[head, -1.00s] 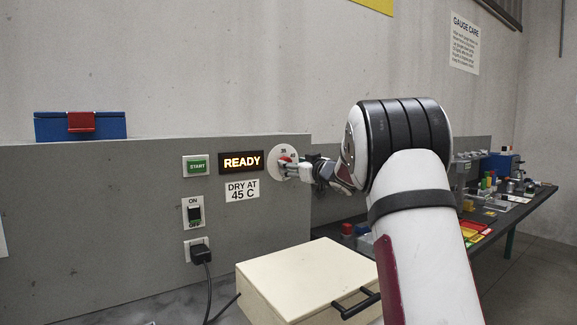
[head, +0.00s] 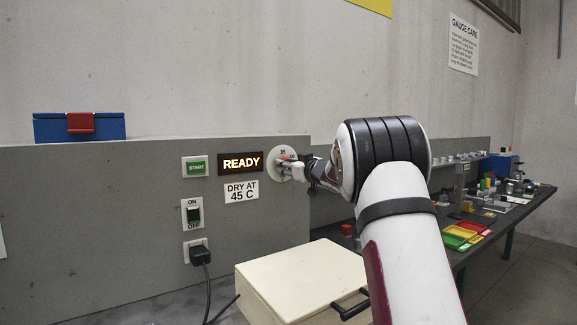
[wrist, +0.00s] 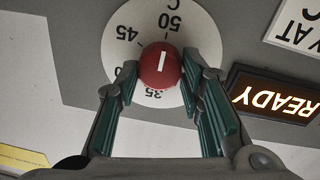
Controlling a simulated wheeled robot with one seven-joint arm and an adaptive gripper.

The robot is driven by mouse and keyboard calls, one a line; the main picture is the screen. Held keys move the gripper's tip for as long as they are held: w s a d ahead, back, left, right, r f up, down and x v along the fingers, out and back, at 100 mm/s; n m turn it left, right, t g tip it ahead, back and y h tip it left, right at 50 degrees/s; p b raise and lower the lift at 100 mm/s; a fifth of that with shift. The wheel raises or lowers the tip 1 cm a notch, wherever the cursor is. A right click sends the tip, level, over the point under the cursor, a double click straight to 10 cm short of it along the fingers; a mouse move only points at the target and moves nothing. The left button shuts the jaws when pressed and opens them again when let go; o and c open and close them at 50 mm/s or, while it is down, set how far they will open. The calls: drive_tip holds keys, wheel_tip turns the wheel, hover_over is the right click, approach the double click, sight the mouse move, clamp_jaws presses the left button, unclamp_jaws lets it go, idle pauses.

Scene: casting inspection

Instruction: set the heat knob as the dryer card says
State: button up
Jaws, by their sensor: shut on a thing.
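The heat knob (wrist: 160,68) is red with a white line, on a round white dial (wrist: 122,55). In the wrist view the picture is upside down; I read 50 at the top, 45 upper left and 35 at the bottom. The white line stands nearly upright, in the knob's upper half on the 50 side; I cannot tell surely which end points. My gripper (wrist: 158,76) is shut on the knob, a finger on each side. In the head view my gripper (head: 297,170) covers part of the dial (head: 272,174). The dryer card (head: 241,191) reads DRY AT 45 C.
A lit READY display (head: 241,163) and green START button (head: 196,167) are left of the dial. Below are an ON/OFF switch (head: 194,213) and a plug (head: 200,255). A cream box (head: 300,275) with a black handle stands below the dial.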

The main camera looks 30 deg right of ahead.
drive_tip(key=shift+n, duration=0.3)
drive_tip(key=n+b, duration=0.2)
drive_tip(key=n, duration=0.3)
drive_tip(key=n+b, duration=0.2)
drive_tip(key=n, duration=0.4)
drive_tip(key=shift+a+f+t+y+b, duration=0.2)
drive_tip(key=shift+t+y+b, duration=0.1)
drive_tip(key=shift+y+b, duration=0.1)
drive_tip(key=shift+n, duration=0.4)
drive_tip(key=o, duration=1.2)
drive_tip(key=shift+c, duration=0.2)
drive_tip(key=shift+d, duration=0.1)
drive_tip(key=s, duration=1.2)
drive_tip(key=shift+f, duration=0.3)
